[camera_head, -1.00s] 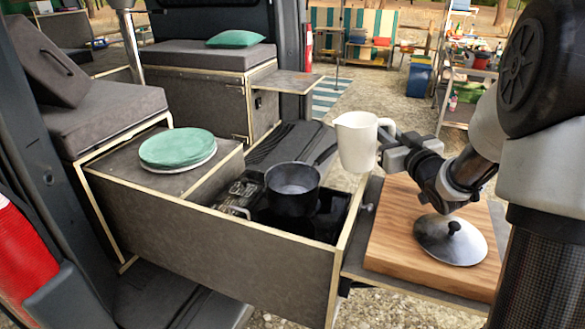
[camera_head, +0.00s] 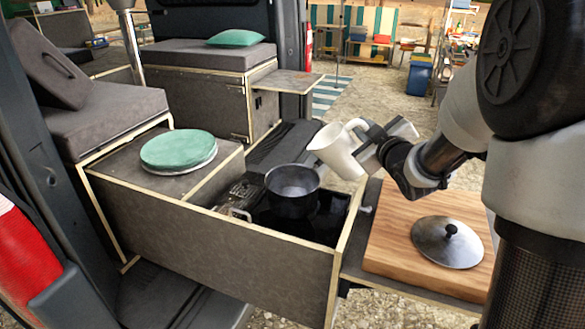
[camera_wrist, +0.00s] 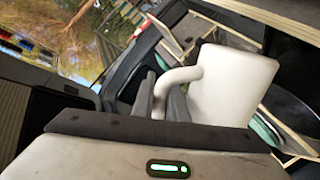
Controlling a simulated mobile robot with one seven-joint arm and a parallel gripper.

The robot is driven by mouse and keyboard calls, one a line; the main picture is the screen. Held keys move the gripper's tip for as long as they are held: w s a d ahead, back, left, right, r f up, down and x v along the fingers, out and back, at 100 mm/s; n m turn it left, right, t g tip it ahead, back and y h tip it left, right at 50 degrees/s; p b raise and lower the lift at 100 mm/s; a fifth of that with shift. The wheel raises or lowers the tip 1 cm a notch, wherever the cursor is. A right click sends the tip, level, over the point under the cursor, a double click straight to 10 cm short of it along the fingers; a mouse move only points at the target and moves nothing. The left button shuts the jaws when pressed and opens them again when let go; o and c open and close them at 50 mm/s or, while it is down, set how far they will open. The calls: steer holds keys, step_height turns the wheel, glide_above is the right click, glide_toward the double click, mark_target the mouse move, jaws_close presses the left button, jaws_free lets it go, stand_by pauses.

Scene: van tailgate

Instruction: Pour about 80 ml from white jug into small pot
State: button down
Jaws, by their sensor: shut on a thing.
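The white jug (camera_head: 338,150) is held up in the air, tilted to the left with its spout toward the small pot. My gripper (camera_head: 366,146) is shut on the jug's handle, on the jug's right side. The jug also shows in the wrist view (camera_wrist: 226,88), where its handle runs between the gripper fingers (camera_wrist: 158,100). The small dark pot (camera_head: 293,192) stands on the stove in the drawer, below and left of the jug. Its inside looks greyish; I cannot tell whether liquid is in it. No stream shows at the spout.
A metal lid (camera_head: 448,242) lies on a wooden board (camera_head: 395,255) at the right. Green plates (camera_head: 178,150) sit on the counter at the left. The drawer's front panel (camera_head: 215,250) and its right wall stand around the stove.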

steer(key=shift+a+r+n+h+p, duration=0.25)
steer(key=shift+a+n+p, duration=0.25)
steer(key=shift+n, duration=0.2)
steer(key=shift+a+r+n+h+p, duration=0.15)
steer(key=shift+a+r+n+p, duration=0.1)
steer(key=shift+a+n+p, duration=0.35)
steer(key=shift+r+n, duration=0.2)
steer(key=shift+n, duration=0.1)
steer(key=shift+s+a+r+n+p, duration=0.1)
steer(key=shift+a+r+n+p, duration=0.55)
steer(key=shift+p, duration=0.5)
stand_by(1.4)
